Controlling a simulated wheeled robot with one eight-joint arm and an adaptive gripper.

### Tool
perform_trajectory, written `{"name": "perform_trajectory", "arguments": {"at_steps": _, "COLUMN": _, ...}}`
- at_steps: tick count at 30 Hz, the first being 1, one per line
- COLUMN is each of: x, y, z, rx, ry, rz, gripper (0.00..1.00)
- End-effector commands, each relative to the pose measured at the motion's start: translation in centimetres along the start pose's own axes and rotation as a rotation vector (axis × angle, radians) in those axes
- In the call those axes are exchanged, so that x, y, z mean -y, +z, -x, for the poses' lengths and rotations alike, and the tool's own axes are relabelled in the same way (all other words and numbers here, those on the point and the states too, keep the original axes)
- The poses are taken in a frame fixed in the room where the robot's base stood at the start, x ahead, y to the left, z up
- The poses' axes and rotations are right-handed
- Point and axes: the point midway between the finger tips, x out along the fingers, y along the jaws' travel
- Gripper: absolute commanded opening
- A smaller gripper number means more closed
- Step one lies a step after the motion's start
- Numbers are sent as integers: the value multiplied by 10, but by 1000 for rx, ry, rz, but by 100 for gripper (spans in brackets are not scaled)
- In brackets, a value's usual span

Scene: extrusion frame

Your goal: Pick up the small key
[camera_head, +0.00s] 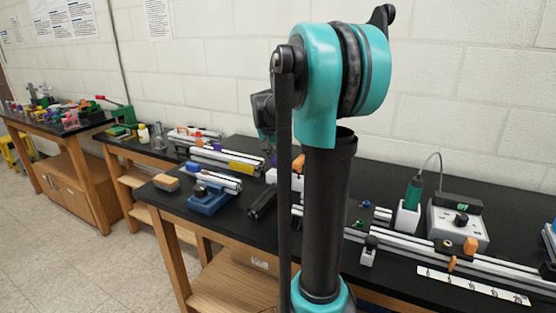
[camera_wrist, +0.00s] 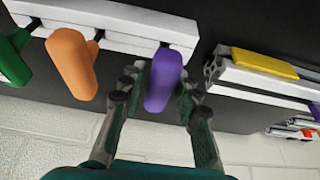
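Three T-shaped handles sit in a white rack (camera_wrist: 120,22) in the wrist view: a green one (camera_wrist: 14,60), an orange one (camera_wrist: 72,62) and a purple one (camera_wrist: 163,82). The purple one, at the rack's end, looks like the small key; its dark shaft meets the rack. My gripper (camera_wrist: 160,88) has one finger on each side of the purple handle. The fingers look open, close beside it; contact is unclear. In the head view my arm hides much of the rack, with the purple handle (camera_head: 274,159) and orange handle (camera_head: 298,163) partly showing.
A rail with a yellow block (camera_wrist: 264,63) lies right of the rack in the wrist view. A wall runs behind.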

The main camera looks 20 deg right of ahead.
Motion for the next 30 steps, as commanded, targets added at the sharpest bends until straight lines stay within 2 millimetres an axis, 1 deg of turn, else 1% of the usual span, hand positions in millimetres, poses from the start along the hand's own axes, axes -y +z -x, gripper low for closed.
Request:
{"name": "perform_trajectory", "arguments": {"at_steps": 1, "x": 0, "y": 0, "z": 0, "rx": 0, "ry": 0, "rz": 0, "gripper": 22}}
{"name": "perform_trajectory", "arguments": {"at_steps": 6, "x": 0, "y": 0, "z": 0, "rx": 0, "ry": 0, "rz": 0, "gripper": 1}}
{"name": "perform_trajectory", "arguments": {"at_steps": 16, "x": 0, "y": 0, "z": 1, "rx": 0, "ry": 0, "rz": 0, "gripper": 0}}
{"name": "perform_trajectory", "arguments": {"at_steps": 20, "x": 0, "y": -2, "z": 6, "rx": 0, "ry": 0, "rz": 0, "gripper": 0}}
{"name": "perform_trajectory", "arguments": {"at_steps": 23, "x": 0, "y": -6, "z": 14, "rx": 0, "ry": 0, "rz": 0, "gripper": 0}}
{"name": "perform_trajectory", "arguments": {"at_steps": 26, "x": 0, "y": -11, "z": 27, "rx": 0, "ry": 0, "rz": 0, "gripper": 0}}
{"name": "perform_trajectory", "arguments": {"at_steps": 30, "x": 0, "y": -21, "z": 51, "rx": 0, "ry": 0, "rz": 0, "gripper": 0}}
